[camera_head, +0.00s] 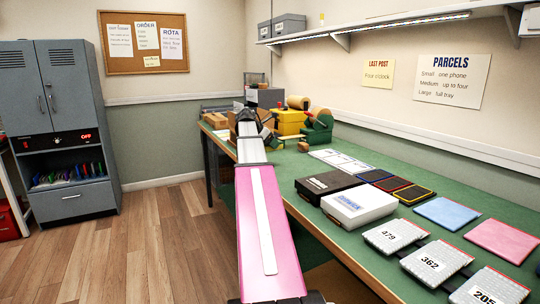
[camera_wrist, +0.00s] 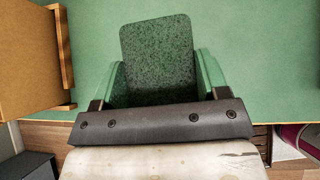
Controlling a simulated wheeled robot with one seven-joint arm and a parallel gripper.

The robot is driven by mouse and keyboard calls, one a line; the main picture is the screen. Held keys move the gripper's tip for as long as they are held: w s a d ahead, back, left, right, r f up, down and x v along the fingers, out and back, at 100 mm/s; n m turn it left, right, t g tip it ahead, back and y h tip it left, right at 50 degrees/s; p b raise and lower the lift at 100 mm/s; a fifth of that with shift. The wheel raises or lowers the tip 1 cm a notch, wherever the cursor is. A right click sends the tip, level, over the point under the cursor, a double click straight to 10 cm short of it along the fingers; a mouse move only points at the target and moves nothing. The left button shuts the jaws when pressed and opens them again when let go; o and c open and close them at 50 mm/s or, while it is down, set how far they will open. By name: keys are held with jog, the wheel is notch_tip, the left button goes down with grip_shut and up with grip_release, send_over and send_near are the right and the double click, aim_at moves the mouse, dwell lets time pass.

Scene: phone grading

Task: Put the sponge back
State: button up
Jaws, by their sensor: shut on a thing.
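The sponge (camera_wrist: 158,45) is a dark green, speckled slab with rounded corners. In the wrist view it sits between the two green-sided fingers of my gripper (camera_wrist: 160,78), which is shut on it. The green table top (camera_wrist: 255,50) lies beneath; I cannot tell whether the sponge touches it. In the head view my gripper (camera_head: 250,118) is over the far part of the table, at the end of my outstretched arm. The sponge cannot be made out there.
A wooden box (camera_wrist: 28,55) is close on the left in the wrist view. In the head view, a yellow box (camera_head: 290,122) and a green holder with brown rolls (camera_head: 317,130) stand right of my gripper. White (camera_head: 358,204) and black boxes (camera_head: 327,184) are nearer.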

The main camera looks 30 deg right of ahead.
jog(key=shift+m+g, duration=0.4)
jog(key=shift+m, duration=0.1)
jog(key=s+d+f, duration=0.2)
jog(key=s+d, duration=0.2)
jog(key=d, duration=0.1)
jog(key=s+d+f, duration=0.2)
jog(key=s+d, duration=0.2)
jog(key=d, duration=0.1)
jog(key=s+d+f, duration=0.2)
jog(key=s+d, duration=0.3)
jog(key=shift+d+f, duration=0.1)
jog(key=shift+f, duration=0.3)
jog(key=shift+d, duration=0.35)
jog(key=w+d, duration=0.6)
jog(key=d, duration=0.1)
jog(key=w+d, duration=0.6)
jog(key=d, duration=0.1)
jog(key=w+d, duration=0.6)
jog(key=d, duration=0.1)
jog(key=shift+w+d, duration=0.1)
jog(key=shift+d, duration=0.05)
jog(key=w+d, duration=0.2)
jog(key=d, duration=0.1)
jog(key=shift+w+d, duration=0.1)
jog(key=shift+w, duration=0.25)
jog(key=shift+s+a+f, duration=0.15)
jog(key=shift+f, duration=0.2)
jog(key=shift+s+a+f, duration=0.1)
jog(key=shift+f, duration=0.4)
jog(key=shift+f, duration=0.15)
